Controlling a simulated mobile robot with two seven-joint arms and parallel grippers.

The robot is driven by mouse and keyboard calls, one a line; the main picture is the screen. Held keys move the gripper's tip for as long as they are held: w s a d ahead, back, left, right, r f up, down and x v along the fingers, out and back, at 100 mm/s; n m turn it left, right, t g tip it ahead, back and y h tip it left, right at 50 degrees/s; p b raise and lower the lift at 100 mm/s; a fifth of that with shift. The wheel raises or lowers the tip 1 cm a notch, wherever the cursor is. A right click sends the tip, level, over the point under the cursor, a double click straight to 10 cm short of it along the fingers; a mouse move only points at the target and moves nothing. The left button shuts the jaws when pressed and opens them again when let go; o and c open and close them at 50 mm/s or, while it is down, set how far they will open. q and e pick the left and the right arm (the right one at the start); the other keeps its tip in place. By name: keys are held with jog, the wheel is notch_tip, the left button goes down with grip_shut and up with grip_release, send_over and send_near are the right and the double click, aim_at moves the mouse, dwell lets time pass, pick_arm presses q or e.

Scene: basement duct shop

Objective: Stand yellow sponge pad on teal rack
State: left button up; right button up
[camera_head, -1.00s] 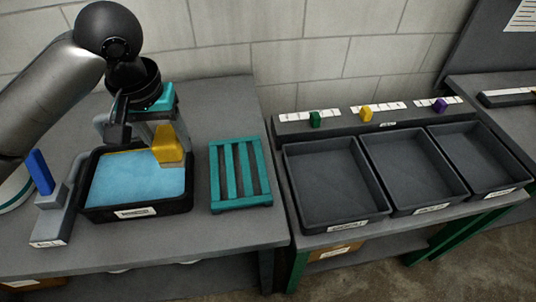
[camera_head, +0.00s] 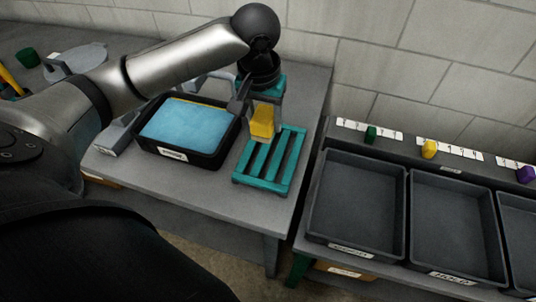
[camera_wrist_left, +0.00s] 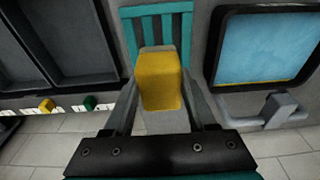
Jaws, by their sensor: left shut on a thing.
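The yellow sponge pad (camera_head: 262,123) is gripped in my left gripper (camera_head: 258,108), which is shut on it. In the wrist view the pad (camera_wrist_left: 160,80) sits between the two fingers of the left gripper (camera_wrist_left: 162,100). The teal slatted rack (camera_head: 270,160) lies on the table. The pad appears at the rack's far left corner in the head view, and the gap below it cannot be judged. The rack (camera_wrist_left: 130,30) shows beyond the pad in the wrist view. My right gripper is not in view.
A black tray with blue liquid or a blue sheet (camera_head: 187,122) stands left of the rack. Dark grey bins (camera_head: 355,205) stand on a separate bench to the right, with green (camera_head: 370,134), yellow (camera_head: 429,149) and purple (camera_head: 526,174) blocks behind them. A gap separates the tables.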

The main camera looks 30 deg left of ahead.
pick_arm(q)
notch_tip(320, 180, down, 8)
jog(key=shift+r+b, duration=0.1)
jog(key=shift+b, duration=0.55)
notch_tip(320, 180, down, 4)
jog(key=shift+d+f+b, duration=0.1)
jog(key=shift+f+b, duration=0.15)
jog(key=shift+b, duration=0.2)
jog(key=shift+f, duration=0.3)
jog(key=o, duration=1.2)
jog(key=r+p, duration=0.1)
jog(key=r, duration=0.3)
jog(key=s+r, duration=0.1)
jog(key=r, duration=0.3)
jog(key=r+p, duration=0.1)
jog(key=r, duration=0.3)
jog(key=shift+s+d+p, duration=0.2)
jog(key=shift+s+p, duration=0.1)
jog(key=shift+s, duration=0.1)
